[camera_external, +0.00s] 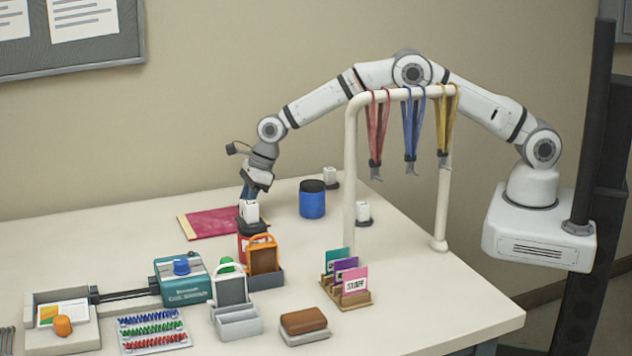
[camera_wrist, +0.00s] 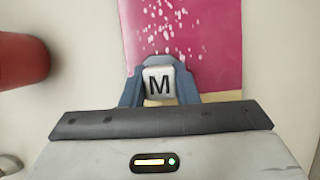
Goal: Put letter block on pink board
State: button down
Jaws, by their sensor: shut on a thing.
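My gripper (camera_external: 248,195) points down behind a red jar, at the right end of the pink board (camera_external: 208,222). In the wrist view, its blue fingers (camera_wrist: 160,85) are shut on a white letter block (camera_wrist: 159,83) marked with a black M. A white block (camera_external: 249,210) shows just below the fingers in the external view, partly behind the jar. In the wrist view the block overlaps the edge of the speckled pink board (camera_wrist: 215,45), with a tan strip beside it. I cannot tell whether it touches the board.
The red jar (camera_external: 246,244) stands close in front of my gripper; it also shows in the wrist view (camera_wrist: 18,62). A blue jar (camera_external: 312,204) and two white pieces on dark bases (camera_external: 330,175) stand to the right.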

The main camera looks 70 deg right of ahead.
jog(key=c, duration=1.1)
grip_release()
jog(key=s+d+r+n+b, duration=0.1)
jog(key=s+d+r+n, duration=0.1)
jog(key=s+d+r, duration=0.3)
jog(key=s+d+r+n, duration=0.2)
jog(key=d+r, duration=0.1)
jog(key=r, duration=0.5)
jog(key=s+d+r+n+b, duration=0.1)
jog(key=s+d+r+n, duration=0.1)
jog(key=s+d+r, duration=0.3)
jog(key=s+d+r+n+h, duration=0.1)
jog(key=s+d+r+n, duration=0.2)
jog(key=s+d+n, duration=0.6)
jog(key=s+d+r+n+h, duration=0.1)
jog(key=s+d+r+n, duration=0.3)
jog(key=s, duration=0.8)
jog(key=s+d+f+n, duration=0.1)
jog(key=s+n, duration=0.1)
jog(key=s, duration=0.2)
jog(key=s+d+f+n, duration=0.2)
jog(key=s+n, duration=0.1)
jog(key=s, duration=0.2)
jog(key=s+d+f+n+h, duration=0.1)
jog(key=s+d+n, duration=0.1)
jog(key=s+n, duration=0.1)
jog(key=shift+s+d+f, duration=0.15)
jog(key=shift+s+f, duration=0.25)
jog(key=shift+s, duration=0.25)
